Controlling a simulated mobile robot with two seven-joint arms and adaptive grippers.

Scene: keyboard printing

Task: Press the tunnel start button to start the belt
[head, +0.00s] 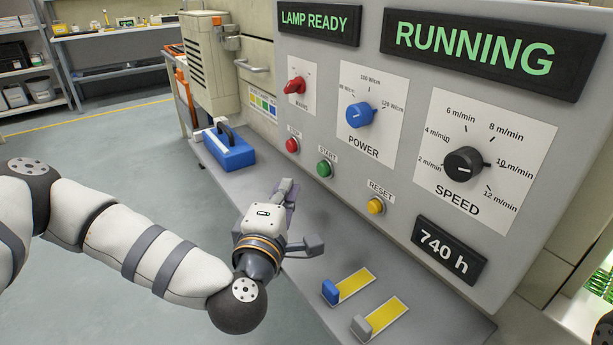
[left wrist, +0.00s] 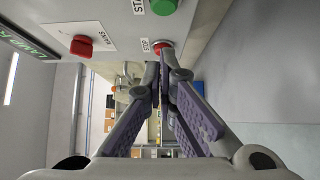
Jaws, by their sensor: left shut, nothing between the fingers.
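The green START button (head: 325,169) is on the sloping grey control panel (head: 335,120), between the red STOP button (head: 292,145) and the yellow RESET button (head: 376,206). The green button also shows at the top edge of the left wrist view (left wrist: 164,6). My left gripper (head: 287,188) is shut and empty, just in front of and below the green button in the head view. In the left wrist view its fingertips (left wrist: 160,72) meet near the red button (left wrist: 162,46). Contact with the panel cannot be told. The display (head: 475,52) reads RUNNING. My right gripper is not in view.
The panel has a red MAINS knob (head: 296,85), blue POWER knob (head: 358,114) and black SPEED knob (head: 463,163). A LAMP READY display (head: 318,22) is above. A blue case (head: 230,150) and two slide levers (head: 331,291) are on the ledge. Open floor lies left.

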